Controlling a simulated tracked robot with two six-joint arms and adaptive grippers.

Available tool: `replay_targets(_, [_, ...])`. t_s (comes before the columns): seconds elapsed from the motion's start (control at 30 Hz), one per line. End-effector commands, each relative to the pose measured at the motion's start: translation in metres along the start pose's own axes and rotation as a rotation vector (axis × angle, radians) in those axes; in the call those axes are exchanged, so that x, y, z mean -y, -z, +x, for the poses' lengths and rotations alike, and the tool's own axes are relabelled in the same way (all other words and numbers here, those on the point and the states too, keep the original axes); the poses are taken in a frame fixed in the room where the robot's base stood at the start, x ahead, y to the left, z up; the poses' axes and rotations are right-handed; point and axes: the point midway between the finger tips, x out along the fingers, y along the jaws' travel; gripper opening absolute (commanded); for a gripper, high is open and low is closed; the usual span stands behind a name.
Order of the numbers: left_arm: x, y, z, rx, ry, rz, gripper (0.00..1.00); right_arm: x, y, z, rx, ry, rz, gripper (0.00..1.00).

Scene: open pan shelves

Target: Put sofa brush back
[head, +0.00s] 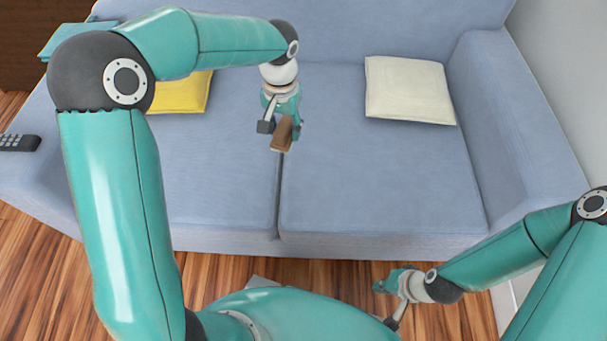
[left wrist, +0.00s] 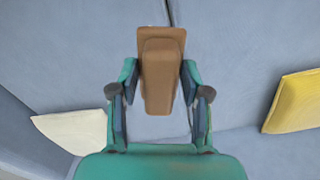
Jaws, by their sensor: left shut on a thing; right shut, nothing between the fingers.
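The sofa brush (head: 283,135) is a brown, wooden-looking piece over the middle of the blue sofa, near the seam between the two seat cushions. My left gripper (head: 281,127) is shut on it. In the left wrist view the brush (left wrist: 160,75) sits between the two fingers of my left gripper (left wrist: 159,85), its length pointing away from the palm. Whether the brush touches the seat cannot be told. My right gripper (head: 388,300) is low in front of the sofa, above the wood floor, shut and empty; its fingers are partly hard to make out.
The blue sofa (head: 380,190) fills the middle. A yellow cushion (head: 186,95) lies at the left back, partly behind my left arm, and a cream cushion (head: 408,90) at the right back. A dark remote (head: 18,142) rests on the left armrest. The seats' front parts are clear.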

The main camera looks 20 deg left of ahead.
Motion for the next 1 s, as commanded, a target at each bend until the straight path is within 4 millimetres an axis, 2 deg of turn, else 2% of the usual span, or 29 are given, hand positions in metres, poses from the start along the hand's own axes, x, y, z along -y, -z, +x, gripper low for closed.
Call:
replay_targets(0.17, [-0.023, -0.023, 0.024, 0.005, 0.004, 0.075, 0.0, -0.003, 0.0, 0.008, 0.0, 0.0, 0.0, 0.0])
replay_targets(0.3, [-0.049, -0.051, 0.047, 0.004, 0.004, 0.166, 0.0, -0.005, 0.0, 0.015, 0.0, 0.0, 0.0, 0.0])
replay_targets(0.47, [-0.064, -0.073, 0.062, 0.003, 0.0, 0.229, 0.0, -0.006, 0.0, 0.018, -0.001, 0.0, 0.0, 0.0])
replay_targets(1.0, [-0.065, -0.076, 0.067, 0.003, -0.001, 0.236, 0.0, -0.008, 0.0, 0.022, -0.001, 0.0, 0.0, 0.0])
